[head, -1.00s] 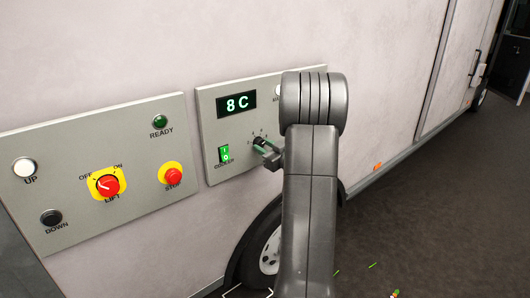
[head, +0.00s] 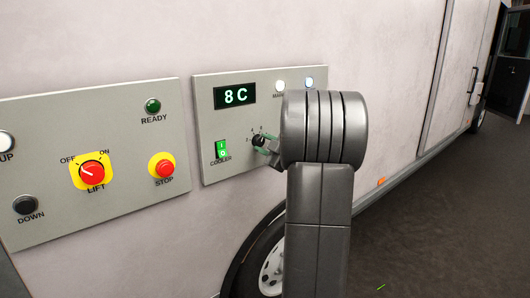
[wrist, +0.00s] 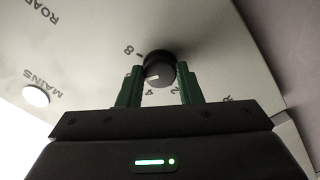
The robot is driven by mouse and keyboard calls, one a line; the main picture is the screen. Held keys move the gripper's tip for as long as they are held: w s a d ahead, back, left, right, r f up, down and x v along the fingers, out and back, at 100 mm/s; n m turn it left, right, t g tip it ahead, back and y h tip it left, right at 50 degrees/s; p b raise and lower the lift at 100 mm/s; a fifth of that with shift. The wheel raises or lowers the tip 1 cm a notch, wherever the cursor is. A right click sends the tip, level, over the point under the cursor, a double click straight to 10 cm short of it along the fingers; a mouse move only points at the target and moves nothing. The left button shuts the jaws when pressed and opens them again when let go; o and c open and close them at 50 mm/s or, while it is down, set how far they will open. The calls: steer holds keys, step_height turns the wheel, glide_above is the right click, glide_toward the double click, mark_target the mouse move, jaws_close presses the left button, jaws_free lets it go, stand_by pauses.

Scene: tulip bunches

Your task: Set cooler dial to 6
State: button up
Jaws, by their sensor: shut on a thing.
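The cooler dial is a small black knob (head: 258,140) on the right-hand grey panel, with numbers around it. It also shows as a round black knob (wrist: 160,68) in the wrist view, with a short white mark on its face. The "8" is readable at its upper left; the fingers partly cover other numbers, and I cannot tell which number the mark meets. My gripper (wrist: 160,80) has its green fingers on both sides of the knob, shut on it. In the head view my arm hides much of the gripper. The green display (head: 235,96) reads 8 C.
A green cooler switch (head: 222,149) sits left of the dial. A lit white mains lamp (wrist: 36,95) is near the gripper. The left panel holds a red lift knob (head: 92,172) and a red stop button (head: 162,167). A wheel (head: 270,265) is below.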

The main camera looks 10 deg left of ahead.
steer(key=shift+n, duration=0.3)
steer(key=o, duration=1)
steer(key=shift+d, duration=0.1)
steer(key=v, duration=1.3)
steer(key=shift+s+d+b, duration=0.25)
steer(key=shift+b, duration=0.05)
steer(key=shift+a, duration=0.1)
steer(key=x, duration=1.3)
steer(key=shift+w+a, duration=0.3)
steer(key=shift+s+d, duration=0.1)
